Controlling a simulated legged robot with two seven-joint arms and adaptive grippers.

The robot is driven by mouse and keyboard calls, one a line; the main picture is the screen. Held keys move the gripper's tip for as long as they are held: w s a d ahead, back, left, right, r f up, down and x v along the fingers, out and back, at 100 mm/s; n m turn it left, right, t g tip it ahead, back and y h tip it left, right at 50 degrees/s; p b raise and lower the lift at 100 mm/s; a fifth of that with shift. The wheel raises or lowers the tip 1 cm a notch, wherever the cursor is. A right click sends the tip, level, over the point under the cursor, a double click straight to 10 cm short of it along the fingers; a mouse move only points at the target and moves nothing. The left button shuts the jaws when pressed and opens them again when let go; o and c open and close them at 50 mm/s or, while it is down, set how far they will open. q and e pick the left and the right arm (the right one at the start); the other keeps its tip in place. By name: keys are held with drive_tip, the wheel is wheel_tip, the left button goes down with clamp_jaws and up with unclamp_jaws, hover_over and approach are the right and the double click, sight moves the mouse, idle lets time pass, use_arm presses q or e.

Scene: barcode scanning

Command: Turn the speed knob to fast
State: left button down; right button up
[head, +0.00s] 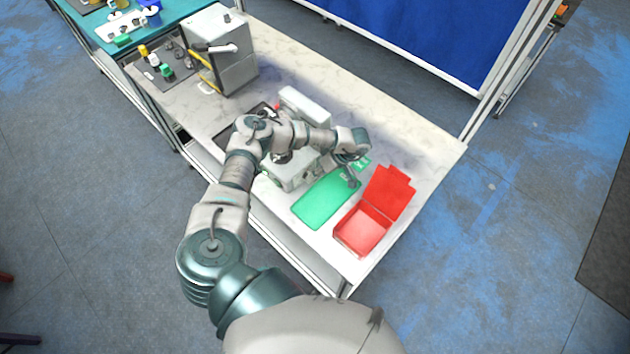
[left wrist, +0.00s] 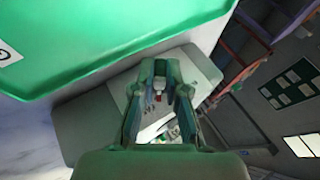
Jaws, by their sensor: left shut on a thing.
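The white machine (head: 292,172) stands in the middle of the table, partly behind my left arm in the head view. My left gripper (head: 352,180) is at the machine's right end, above the edge of the green tray. In the left wrist view my left gripper (left wrist: 166,76) has its fingers closed in against the pale side of the machine (left wrist: 85,125). A small white and red spot shows between the fingers. The speed knob itself is mostly hidden by the fingertips, and its setting cannot be read. My right gripper is not in view.
A green tray (head: 318,208) and an open red box (head: 362,232) lie at the table's right end. The green tray (left wrist: 80,50) looms close in the left wrist view. A grey cabinet (head: 228,65) stands at the back left. The table's back right is clear.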

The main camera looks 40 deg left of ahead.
use_arm(q)
drive_tip(key=shift+w+a+f+g+b, duration=0.1)
drive_tip(key=shift+a+g+b, duration=0.05)
drive_tip(key=shift+g+b, duration=0.4)
drive_tip(key=shift+w+a+g+b, duration=0.1)
drive_tip(key=shift+a+g+b, duration=0.05)
drive_tip(key=shift+g+b, duration=0.35)
drive_tip(key=c, duration=1.2)
unclamp_jaws()
drive_tip(key=shift+w, duration=0.1)
